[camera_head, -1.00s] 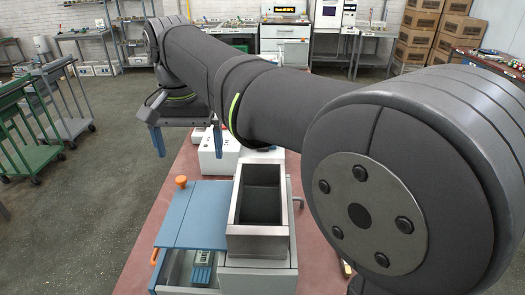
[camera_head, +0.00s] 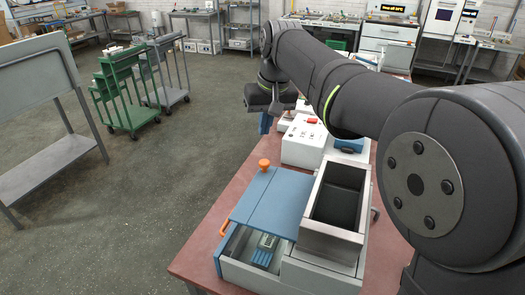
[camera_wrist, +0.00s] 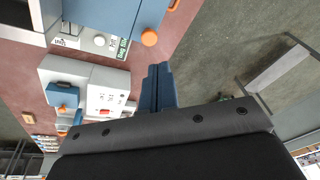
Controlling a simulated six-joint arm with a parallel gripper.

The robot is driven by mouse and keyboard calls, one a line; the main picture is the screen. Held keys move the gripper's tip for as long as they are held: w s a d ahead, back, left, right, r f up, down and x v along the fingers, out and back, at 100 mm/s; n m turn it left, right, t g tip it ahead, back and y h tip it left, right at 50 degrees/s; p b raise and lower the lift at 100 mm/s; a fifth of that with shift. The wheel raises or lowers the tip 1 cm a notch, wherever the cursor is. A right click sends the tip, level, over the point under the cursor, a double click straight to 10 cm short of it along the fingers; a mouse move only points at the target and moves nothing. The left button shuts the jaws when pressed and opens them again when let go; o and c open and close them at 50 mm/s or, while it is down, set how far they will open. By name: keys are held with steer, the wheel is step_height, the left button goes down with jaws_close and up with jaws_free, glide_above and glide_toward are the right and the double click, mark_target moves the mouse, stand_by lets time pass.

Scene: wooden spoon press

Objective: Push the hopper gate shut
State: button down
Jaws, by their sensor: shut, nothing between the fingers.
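The hopper (camera_head: 318,238) is an open-topped grey metal box on the bench, dark inside. A flat blue sliding panel (camera_head: 268,202), which looks like the gate, lies left of it with an orange knob (camera_head: 264,163) at its far left corner. The panel covers part of a tray; the near part of the tray is open. My gripper (camera_head: 265,124) is beyond the knob, apart from it. In the wrist view, its blue fingers (camera_wrist: 158,88) are together and empty, below the orange knob (camera_wrist: 149,38) and the blue panel (camera_wrist: 100,15).
A white control box (camera_head: 303,143) with a red part stands behind the hopper. An orange handle (camera_head: 225,228) sits at the tray's left side. Several blue and grey pieces (camera_head: 264,248) lie in the open tray. Bare red bench top (camera_head: 203,240) lies left; carts stand farther off.

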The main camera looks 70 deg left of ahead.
steer(key=a+f+n+y, duration=0.2)
steer(key=a+n, duration=0.3)
step_height(320, 180, down, 10)
steer(key=shift+w+d+r, duration=0.15)
steer(key=shift+w, duration=0.05)
stand_by(0.4)
glide_above(292, 173)
steer(key=d, duration=0.2)
steer(key=shift+w, duration=0.25)
stand_by(0.3)
